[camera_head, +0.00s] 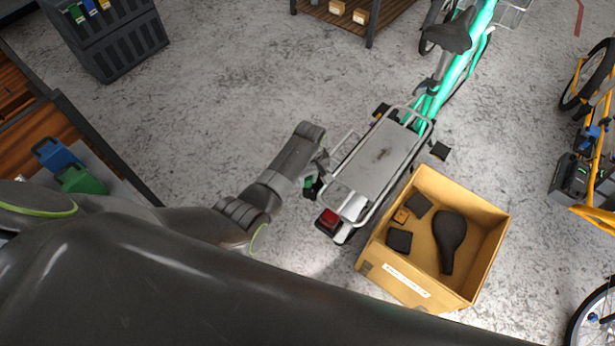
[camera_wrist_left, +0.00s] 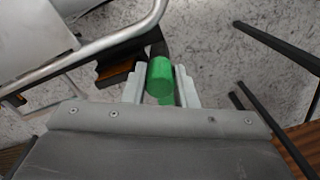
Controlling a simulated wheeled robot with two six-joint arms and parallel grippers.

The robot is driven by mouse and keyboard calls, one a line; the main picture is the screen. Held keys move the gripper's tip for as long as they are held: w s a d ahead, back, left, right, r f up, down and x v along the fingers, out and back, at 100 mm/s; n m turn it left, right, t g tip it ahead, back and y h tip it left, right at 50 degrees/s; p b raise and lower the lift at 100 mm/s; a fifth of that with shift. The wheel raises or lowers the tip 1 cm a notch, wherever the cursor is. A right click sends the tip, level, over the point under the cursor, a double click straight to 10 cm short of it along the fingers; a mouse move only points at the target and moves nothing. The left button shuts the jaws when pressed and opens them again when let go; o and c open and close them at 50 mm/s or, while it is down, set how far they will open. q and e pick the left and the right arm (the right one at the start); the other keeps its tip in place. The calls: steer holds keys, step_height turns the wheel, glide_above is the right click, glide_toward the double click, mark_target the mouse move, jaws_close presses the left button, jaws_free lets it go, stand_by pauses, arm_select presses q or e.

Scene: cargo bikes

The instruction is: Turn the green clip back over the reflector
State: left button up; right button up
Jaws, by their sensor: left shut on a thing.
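My left gripper (camera_head: 311,180) is beside the left rear corner of the cargo bike's rack (camera_head: 378,165). It is shut on the green clip (camera_head: 307,183). In the left wrist view the clip (camera_wrist_left: 160,76) is a green cylinder between the two pale fingers of the gripper (camera_wrist_left: 160,88). A dark part lies just behind it. A red block, which looks like the rear reflector or light (camera_head: 329,218), sits at the back of the rack, below the gripper in the head view. The clip is apart from it. My right gripper is out of view.
An open cardboard box (camera_head: 485,255) with a saddle and small dark parts stands right of the rack. A black block with an orange edge (camera_wrist_left: 118,72) lies beyond the rack tube. Orange bike (camera_head: 590,130) stands far right. The floor left of the bike is clear.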

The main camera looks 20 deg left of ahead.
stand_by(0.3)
arm_select(q)
steer(key=shift+w+a+r+m+p, duration=0.1)
steer(key=shift+r+m+p, duration=0.05)
steer(key=shift+m+p, duration=0.65)
steer(key=m+p, duration=0.1)
steer(key=m, duration=0.1)
steer(key=shift+m, duration=0.4)
steer(key=m+p, duration=0.1)
steer(key=m, duration=0.2)
steer(key=shift+m, duration=0.3)
steer(key=m+p, duration=0.1)
steer(key=m, duration=0.1)
steer(key=shift+m, duration=0.3)
steer(key=m+p, duration=0.1)
steer(key=m, duration=0.4)
steer(key=shift+o, duration=0.3)
steer(key=shift+m, duration=1.1)
steer(key=shift+w, duration=0.1)
